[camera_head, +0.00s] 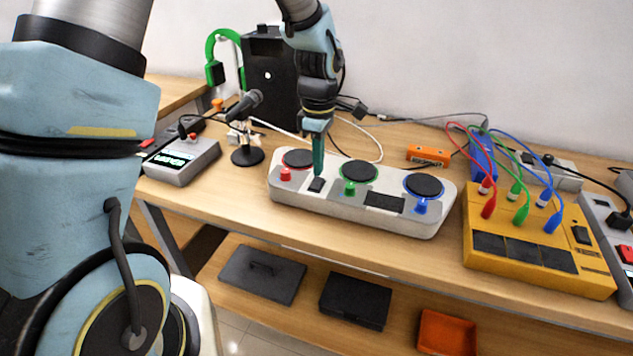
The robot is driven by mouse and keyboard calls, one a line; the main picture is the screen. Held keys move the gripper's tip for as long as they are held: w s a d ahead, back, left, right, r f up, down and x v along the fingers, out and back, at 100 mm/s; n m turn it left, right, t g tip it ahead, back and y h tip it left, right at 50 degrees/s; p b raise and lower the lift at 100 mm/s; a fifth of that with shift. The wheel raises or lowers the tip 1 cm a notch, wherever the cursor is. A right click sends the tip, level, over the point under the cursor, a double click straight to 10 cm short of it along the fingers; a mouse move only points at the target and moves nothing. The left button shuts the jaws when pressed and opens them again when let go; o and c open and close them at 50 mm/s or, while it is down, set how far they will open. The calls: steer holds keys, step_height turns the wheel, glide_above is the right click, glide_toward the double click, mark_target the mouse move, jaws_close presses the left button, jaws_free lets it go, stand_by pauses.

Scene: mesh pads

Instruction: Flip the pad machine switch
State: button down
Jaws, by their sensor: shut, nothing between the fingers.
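The pad machine (410,228) is a long white-grey box on the table with three round black pads ringed red, green and blue. A red knob (285,175), a green knob (350,187) and a blue knob (421,206) stand at its front. A small black switch (316,186) sits between the red and green pads, and a dark screen (384,202) lies further right. My gripper (318,173) points straight down, shut and empty, with its teal fingertips just above or at the switch. I cannot tell whether they touch.
A microphone on a stand (247,156) and a grey device with a lit display (182,162) are at left. A yellow box (537,262) with coloured cables is at right. An orange box (428,155) lies behind the pad machine. A shelf below holds dark pads and an orange tray (447,333).

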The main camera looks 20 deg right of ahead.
mark_target(318, 179)
steer(key=shift+f+b, duration=0.6)
steer(key=shift+f, duration=0.3)
stand_by(0.9)
steer(key=shift+r+p, duration=2.7)
steer(key=shift+r, duration=0.85)
steer(key=a+r+m, duration=0.2)
steer(key=a+m, duration=0.1)
steer(key=a, duration=0.7)
steer(key=s+a+r+m+t, duration=0.1)
steer(key=a+m, duration=0.3)
steer(key=a, duration=0.6)
steer(key=s+a+r+m, duration=0.1)
steer(key=a+r+m, duration=0.2)
steer(key=a, duration=0.7)
steer(key=shift+a+m+t, duration=0.3)
